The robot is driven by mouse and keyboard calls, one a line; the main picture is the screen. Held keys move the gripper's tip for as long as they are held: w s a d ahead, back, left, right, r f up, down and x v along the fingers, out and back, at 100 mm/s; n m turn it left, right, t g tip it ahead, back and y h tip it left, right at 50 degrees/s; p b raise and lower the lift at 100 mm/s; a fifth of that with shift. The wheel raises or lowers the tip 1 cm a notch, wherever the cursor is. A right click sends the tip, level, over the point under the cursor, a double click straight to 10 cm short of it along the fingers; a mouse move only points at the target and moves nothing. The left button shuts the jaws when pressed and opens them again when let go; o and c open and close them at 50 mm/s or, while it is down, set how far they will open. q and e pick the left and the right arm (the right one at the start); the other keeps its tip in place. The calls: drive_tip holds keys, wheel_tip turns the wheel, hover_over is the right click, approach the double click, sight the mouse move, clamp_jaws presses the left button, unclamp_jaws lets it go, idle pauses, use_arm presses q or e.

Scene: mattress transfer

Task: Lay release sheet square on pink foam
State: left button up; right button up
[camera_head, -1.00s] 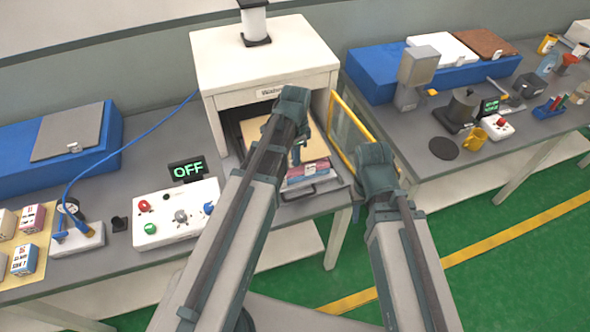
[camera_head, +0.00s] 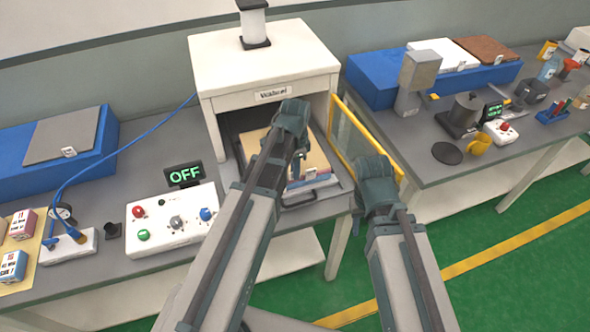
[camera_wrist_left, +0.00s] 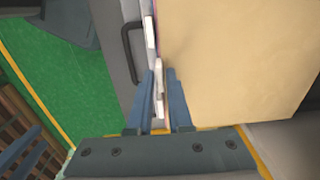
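The tan release sheet (camera_head: 314,157) lies flat on top of a stack inside the open white chamber. It fills much of the left wrist view (camera_wrist_left: 240,60). A thin pink edge shows along its left side there; the pink foam is otherwise hidden under it. My left gripper (camera_wrist_left: 159,76) points down at the stack's edge. Its fingers are a little apart, either side of the edge, with white tags showing between them. In the head view my left gripper (camera_head: 297,168) covers part of the sheet. My right gripper (camera_head: 378,182) is beside the yellow-framed door; its fingertips are hidden.
The white chamber (camera_head: 265,55) has a tray with a dark handle (camera_head: 300,200) at its front. The yellow-framed door (camera_head: 360,135) stands open on the right. A control box (camera_head: 172,222) with an OFF display (camera_head: 184,174) stands left. Green floor lies below.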

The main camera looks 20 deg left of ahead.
use_arm(q)
drive_tip(key=shift+o, duration=1.3)
wheel_tip(320, 180, up, 12)
drive_tip(key=r+p, duration=0.1)
drive_tip(key=p, duration=1.1)
drive_tip(key=s+d+n+y, duration=0.1)
drive_tip(key=s+d+n, duration=0.6)
drive_tip(key=s+d, duration=0.3)
drive_tip(key=s, duration=0.4)
drive_tip(key=shift+s+d+f+n, duration=0.15)
drive_tip(key=shift+d+f+n, duration=0.1)
drive_tip(key=shift+n, duration=0.05)
wheel_tip(320, 180, down, 10)
drive_tip(key=b, duration=1)
drive_tip(key=shift+f, duration=0.15)
